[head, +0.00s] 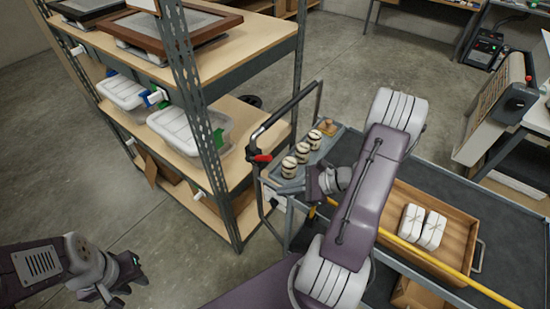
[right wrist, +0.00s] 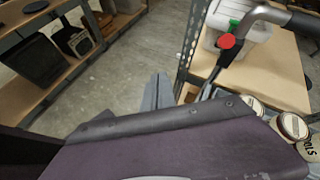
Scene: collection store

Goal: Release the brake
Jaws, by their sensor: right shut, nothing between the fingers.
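The red-tipped brake lever (head: 262,157) sits on the upright push handle (head: 285,112) at the left end of a grey cart (head: 475,190). The red knob also shows in the right wrist view (right wrist: 227,41), at the upper right. My right gripper (head: 312,208) is over the cart's left end, right of and nearer than the lever, apart from it; my arm partly hides it. In the right wrist view its grey fingers (right wrist: 157,92) are together and empty, left of the knob. My left gripper (head: 128,288) is low at the left, open and empty above the floor.
A metal shelf rack (head: 240,75) with plastic boxes and frames stands close left of the handle. Several striped jars (head: 302,152) stand on the cart's left end. A wooden tray (head: 460,235) holds white bundles; a yellow bar (head: 445,270) crosses there. Floor is clear at left.

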